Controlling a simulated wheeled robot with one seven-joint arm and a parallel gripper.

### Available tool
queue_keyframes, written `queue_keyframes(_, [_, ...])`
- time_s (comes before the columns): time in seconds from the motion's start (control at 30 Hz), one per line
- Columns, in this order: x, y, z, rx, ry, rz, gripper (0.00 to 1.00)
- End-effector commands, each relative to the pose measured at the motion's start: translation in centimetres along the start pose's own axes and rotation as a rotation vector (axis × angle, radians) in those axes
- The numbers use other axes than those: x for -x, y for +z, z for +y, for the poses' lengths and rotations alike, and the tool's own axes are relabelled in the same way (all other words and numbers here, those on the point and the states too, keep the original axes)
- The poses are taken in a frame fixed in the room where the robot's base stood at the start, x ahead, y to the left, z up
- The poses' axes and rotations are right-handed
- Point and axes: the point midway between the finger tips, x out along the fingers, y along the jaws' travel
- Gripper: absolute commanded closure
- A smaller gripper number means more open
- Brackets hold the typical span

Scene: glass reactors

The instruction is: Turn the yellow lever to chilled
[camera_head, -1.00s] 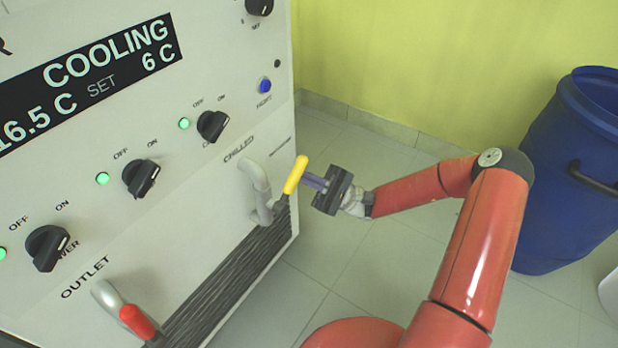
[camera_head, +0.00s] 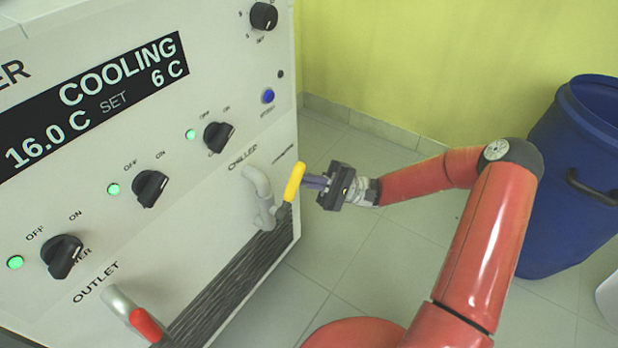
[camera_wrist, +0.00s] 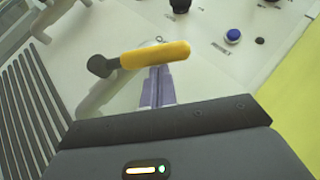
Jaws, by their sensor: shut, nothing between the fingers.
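The yellow lever (camera_head: 294,183) sits on a grey pipe valve (camera_head: 262,196) on the front of the white cooling unit, and its handle points up and slightly right. The CHILLED label (camera_head: 243,159) is above and left of it. My gripper (camera_head: 310,182) is shut and empty, with its fingertips just right of the lever's handle. In the wrist view the yellow lever (camera_wrist: 155,55) lies across the picture, at the tips of my shut fingers (camera_wrist: 158,85). I cannot tell whether they touch it.
The unit's panel holds several black knobs (camera_head: 150,188) with green lights and a display (camera_head: 95,95) reading 16.0 C, set 6 C. A red-handled outlet valve (camera_head: 146,325) is at lower left. A blue barrel (camera_head: 570,190) stands at right. Tiled floor (camera_head: 350,250) is open between.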

Motion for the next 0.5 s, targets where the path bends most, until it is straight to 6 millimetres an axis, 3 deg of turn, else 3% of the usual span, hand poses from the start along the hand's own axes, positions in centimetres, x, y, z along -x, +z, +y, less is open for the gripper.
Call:
queue_keyframes(0.1, [-1.1, 0.7, -1.0, 0.059, 0.089, 0.000, 1.00])
queue_keyframes(0.5, [-3.3, 2.2, -1.4, 0.232, 0.348, -0.001, 1.00])
